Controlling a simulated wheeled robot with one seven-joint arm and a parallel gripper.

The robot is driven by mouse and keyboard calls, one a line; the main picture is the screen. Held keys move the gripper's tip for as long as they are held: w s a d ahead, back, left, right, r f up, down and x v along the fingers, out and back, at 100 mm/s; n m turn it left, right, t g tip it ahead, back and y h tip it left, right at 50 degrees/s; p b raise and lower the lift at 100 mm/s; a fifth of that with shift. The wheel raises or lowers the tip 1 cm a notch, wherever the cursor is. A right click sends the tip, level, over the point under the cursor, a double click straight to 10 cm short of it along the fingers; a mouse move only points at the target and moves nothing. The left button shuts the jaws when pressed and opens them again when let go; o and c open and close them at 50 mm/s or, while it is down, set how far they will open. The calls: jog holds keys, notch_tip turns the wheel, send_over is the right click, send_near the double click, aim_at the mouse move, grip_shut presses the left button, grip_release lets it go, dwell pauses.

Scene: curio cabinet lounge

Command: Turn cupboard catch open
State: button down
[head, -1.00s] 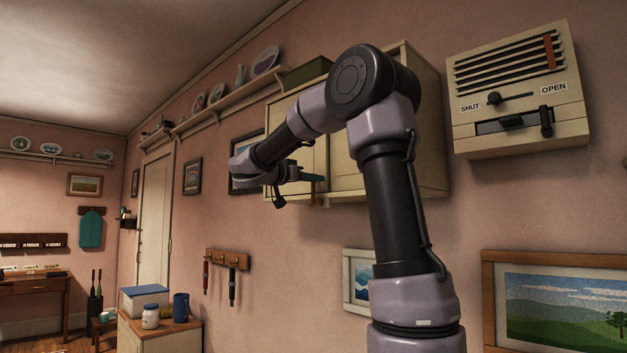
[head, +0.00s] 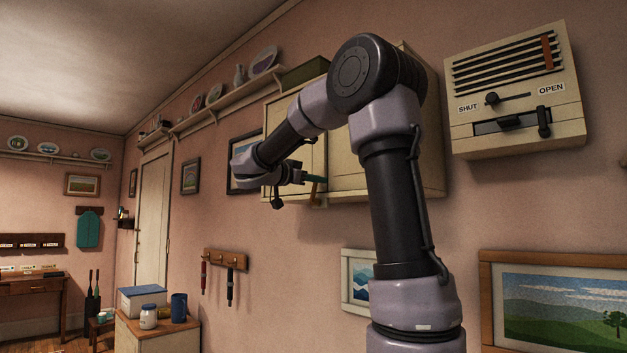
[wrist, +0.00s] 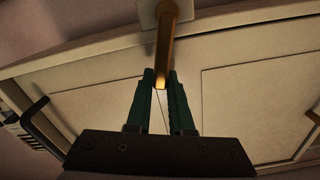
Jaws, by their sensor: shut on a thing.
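The cream wall cupboard (head: 385,150) hangs behind my arm, and its doors (wrist: 250,95) also show in the wrist view. The brass-coloured cupboard catch (wrist: 172,35) is a bar at the seam between the two doors; in the head view a small part of the catch (head: 314,190) shows beside my fingers. My gripper (wrist: 161,82) has dark green fingers shut on the near end of the catch. My gripper (head: 312,178) is small and partly hidden in the head view. The doors look closed.
A vent box (head: 515,95) with a slider marked SHUT and OPEN is on the wall at right. A plate shelf (head: 225,95) runs left of the cupboard. Framed pictures and a peg rack (head: 226,259) are on the wall. A cabinet (head: 155,335) stands below left.

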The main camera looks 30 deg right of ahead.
jog(key=shift+s+d+f+m, duration=0.1)
jog(key=shift+s+f+m, duration=0.2)
jog(key=shift+m, duration=0.35)
jog(key=shift+s+d+f+m, duration=0.15)
jog(key=shift+s+m, duration=0.25)
jog(key=shift+m, duration=0.3)
jog(key=shift+s+d+f+m, duration=0.15)
jog(key=shift+s+m, duration=0.2)
jog(key=shift+m, duration=0.3)
jog(key=c, duration=0.8)
grip_release()
jog(key=v, duration=1.1)
